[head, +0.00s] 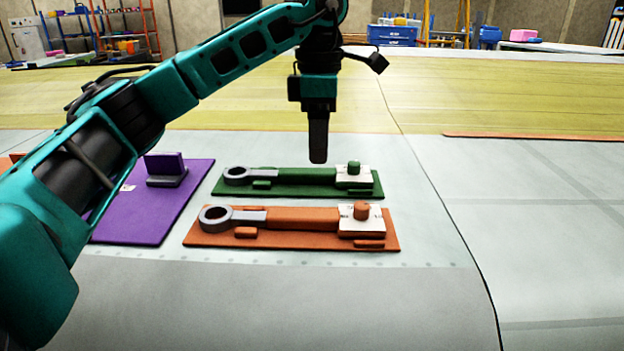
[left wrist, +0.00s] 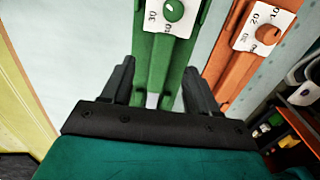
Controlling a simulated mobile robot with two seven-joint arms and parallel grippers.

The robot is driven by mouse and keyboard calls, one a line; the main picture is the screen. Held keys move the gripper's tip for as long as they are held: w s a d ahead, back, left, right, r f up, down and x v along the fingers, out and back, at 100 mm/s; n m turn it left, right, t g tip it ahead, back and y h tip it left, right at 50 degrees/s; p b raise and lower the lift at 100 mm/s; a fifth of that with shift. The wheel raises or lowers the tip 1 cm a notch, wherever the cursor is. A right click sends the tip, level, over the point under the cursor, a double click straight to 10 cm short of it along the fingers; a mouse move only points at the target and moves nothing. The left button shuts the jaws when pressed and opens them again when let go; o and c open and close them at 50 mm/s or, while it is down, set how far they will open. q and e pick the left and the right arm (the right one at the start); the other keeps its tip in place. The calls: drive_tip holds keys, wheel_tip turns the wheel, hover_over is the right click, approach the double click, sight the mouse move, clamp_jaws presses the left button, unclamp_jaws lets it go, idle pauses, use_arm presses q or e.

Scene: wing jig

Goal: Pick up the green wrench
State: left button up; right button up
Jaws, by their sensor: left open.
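The green wrench (head: 305,176) lies on a green base plate (head: 230,190) on the wing surface. It has a grey ring end at the left and a white scale block with a green knob at the right. My left gripper (head: 318,160) points down just above the wrench's handle. In the left wrist view, the open fingers of my left gripper (left wrist: 155,88) stand on either side of the green wrench (left wrist: 165,60), with the white scale block beyond. Contact with the handle cannot be told. My right gripper is not in view.
An orange wrench (head: 300,217) lies on an orange plate (head: 215,238) in front of the green one. A purple plate (head: 140,220) with an upright block (head: 165,168) is at the left. The wing surface to the right is clear, with an orange strip (head: 530,137) farther back.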

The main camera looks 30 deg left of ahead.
sight(318, 170)
use_arm(q)
wheel_tip(318, 170, down, 5)
drive_tip(key=shift+s+r, duration=0.1)
drive_tip(key=shift+r, duration=0.05)
drive_tip(key=shift+c, duration=0.3)
clamp_jaws()
drive_tip(key=shift+r, duration=0.1)
